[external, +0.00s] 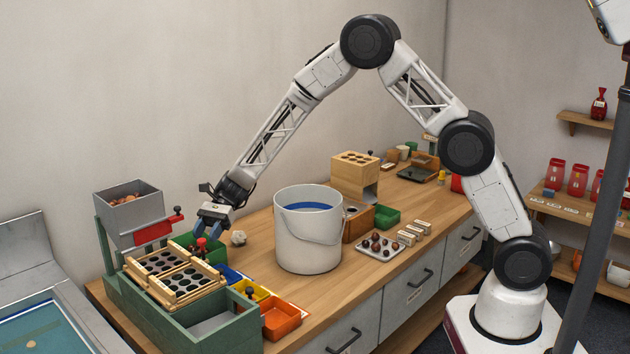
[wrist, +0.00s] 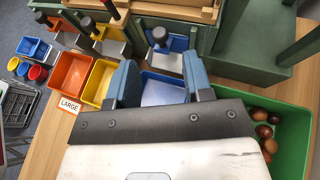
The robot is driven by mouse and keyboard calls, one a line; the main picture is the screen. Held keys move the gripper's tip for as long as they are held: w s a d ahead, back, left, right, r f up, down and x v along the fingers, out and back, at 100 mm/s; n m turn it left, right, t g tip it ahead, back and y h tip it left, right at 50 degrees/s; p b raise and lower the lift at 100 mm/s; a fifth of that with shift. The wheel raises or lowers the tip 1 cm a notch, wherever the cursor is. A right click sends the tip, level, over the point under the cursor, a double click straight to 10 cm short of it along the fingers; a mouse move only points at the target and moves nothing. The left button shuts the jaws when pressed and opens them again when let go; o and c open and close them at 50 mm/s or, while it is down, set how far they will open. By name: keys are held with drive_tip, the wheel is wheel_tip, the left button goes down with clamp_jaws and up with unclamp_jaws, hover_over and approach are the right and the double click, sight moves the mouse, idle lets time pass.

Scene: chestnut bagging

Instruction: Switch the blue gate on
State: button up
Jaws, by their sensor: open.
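In the wrist view the open fingers (wrist: 160,78) straddle the blue tray (wrist: 160,92). A black-knobbed lever (wrist: 160,38) with a grey plate stands at the head of that tray, just beyond the fingertips and apart from them; it appears to be the blue gate. Its setting cannot be told. Similar black-knobbed gates stand at the yellow tray (wrist: 97,82) and orange tray (wrist: 72,73). In the external view, the blue gate's knob cannot be picked out clearly.
A green bin (wrist: 292,120) with several chestnuts lies right of the fingers. A white bucket (external: 308,240) stands to the right on the wooden bench.

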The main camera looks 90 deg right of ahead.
drive_tip(key=x, duration=0.6)
drive_tip(key=shift+f, duration=0.1)
drive_tip(key=shift+s, duration=0.1)
clamp_jaws()
